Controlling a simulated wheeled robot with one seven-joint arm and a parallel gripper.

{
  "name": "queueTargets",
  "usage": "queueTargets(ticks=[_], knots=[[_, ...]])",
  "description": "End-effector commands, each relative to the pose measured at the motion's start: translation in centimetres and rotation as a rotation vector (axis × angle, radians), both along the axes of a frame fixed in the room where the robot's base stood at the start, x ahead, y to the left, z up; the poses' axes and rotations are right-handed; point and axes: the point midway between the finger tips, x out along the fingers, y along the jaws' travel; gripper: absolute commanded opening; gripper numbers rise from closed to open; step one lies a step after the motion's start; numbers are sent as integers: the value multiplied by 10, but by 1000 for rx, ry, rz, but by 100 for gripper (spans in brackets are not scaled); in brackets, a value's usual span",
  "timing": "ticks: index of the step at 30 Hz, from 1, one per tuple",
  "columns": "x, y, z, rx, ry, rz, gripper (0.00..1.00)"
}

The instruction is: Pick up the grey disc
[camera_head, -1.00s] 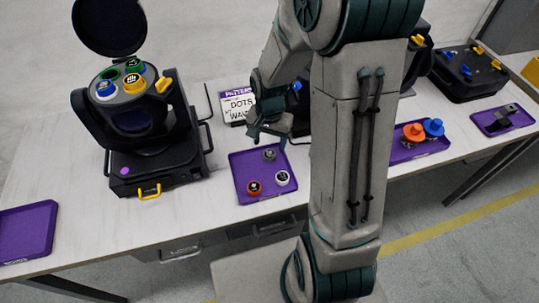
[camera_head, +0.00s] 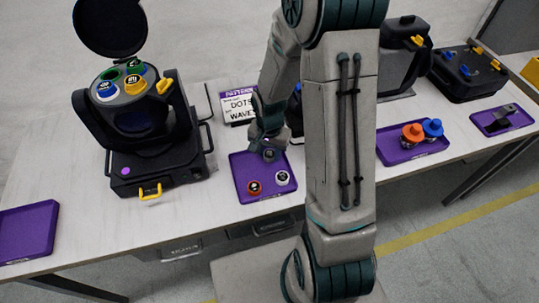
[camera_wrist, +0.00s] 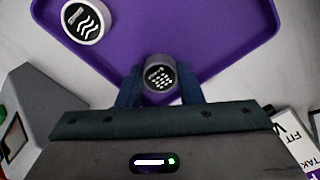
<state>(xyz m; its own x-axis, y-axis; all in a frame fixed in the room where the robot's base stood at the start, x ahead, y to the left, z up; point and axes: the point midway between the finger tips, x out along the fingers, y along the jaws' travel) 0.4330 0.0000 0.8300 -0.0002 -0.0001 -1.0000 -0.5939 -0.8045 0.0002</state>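The grey disc (camera_head: 269,155) has a dark top with white dots. It stands at the back of the purple tray (camera_head: 246,187), below my gripper (camera_head: 268,146). In the wrist view the disc (camera_wrist: 158,76) sits between the two fingers of my gripper (camera_wrist: 160,86). The fingers lie close against its two sides, so the gripper looks shut on it. The disc appears still at tray level; its lower part is hidden.
A sign (camera_head: 238,106) stands behind the tray. A black lamp housing (camera_head: 146,130) with coloured discs is at left.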

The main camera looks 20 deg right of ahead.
Motion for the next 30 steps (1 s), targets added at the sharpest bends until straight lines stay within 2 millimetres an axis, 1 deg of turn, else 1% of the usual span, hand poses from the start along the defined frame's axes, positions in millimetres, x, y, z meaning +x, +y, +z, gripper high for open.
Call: queueTargets(ticks=[8,13,17,20,21,30], knots=[[0,0,1,0,0,0,11],[1,0,6,0,-2,0,11],[1,0,18,0,-5,-1,11],[2,0,34,-1,-7,0,11],[2,0,42,0,-9,-1,11],[-52,-30,77,-1,-5,-5,11]])
